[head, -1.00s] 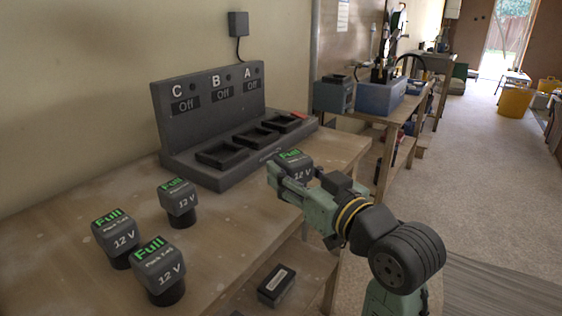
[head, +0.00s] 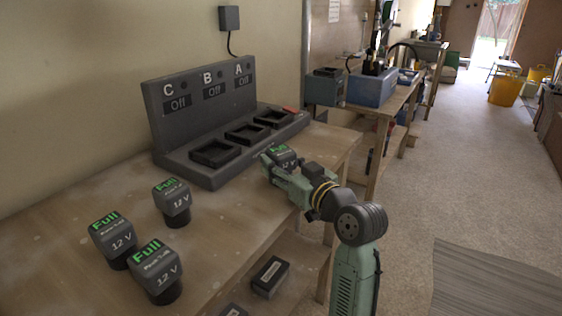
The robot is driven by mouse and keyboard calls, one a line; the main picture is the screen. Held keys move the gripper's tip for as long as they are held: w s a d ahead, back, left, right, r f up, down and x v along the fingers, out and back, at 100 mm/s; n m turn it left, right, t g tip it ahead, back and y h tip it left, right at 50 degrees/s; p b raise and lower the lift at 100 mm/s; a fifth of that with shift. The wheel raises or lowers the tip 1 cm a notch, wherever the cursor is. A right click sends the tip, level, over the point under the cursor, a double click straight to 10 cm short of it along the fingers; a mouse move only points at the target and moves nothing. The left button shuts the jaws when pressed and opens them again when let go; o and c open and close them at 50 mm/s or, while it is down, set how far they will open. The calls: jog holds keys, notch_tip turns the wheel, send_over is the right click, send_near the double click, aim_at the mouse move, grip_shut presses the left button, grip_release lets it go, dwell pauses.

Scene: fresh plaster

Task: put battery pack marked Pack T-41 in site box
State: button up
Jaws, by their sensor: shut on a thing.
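My gripper (head: 273,165) is shut on a dark grey battery pack (head: 284,154) with green "Full" and "12 V" on it, by the bench's right edge in front of the charger. The gripper hides its lower part; I cannot tell whether it is clear of the bench. Its name is unreadable. Three similar packs, also marked "Full", stand upright on the bench at left: one behind (head: 172,198), one at far left (head: 113,238) and one in front (head: 155,268). Their small names are too blurred to read surely. A blue open box (head: 372,90) on the further bench may be the site box.
The charger (head: 222,165) has bays C, B and A, all reading "Off" and looking empty. Dark labelled items (head: 269,277) lie on the shelf below. A grey-blue device (head: 325,91) stands left of the blue box. Open floor (head: 455,170) lies to the right.

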jog(key=shift+f, duration=0.2)
jog(key=o, duration=1.4)
jog(key=shift+o, duration=0.2)
jog(key=shift+r, duration=0.15)
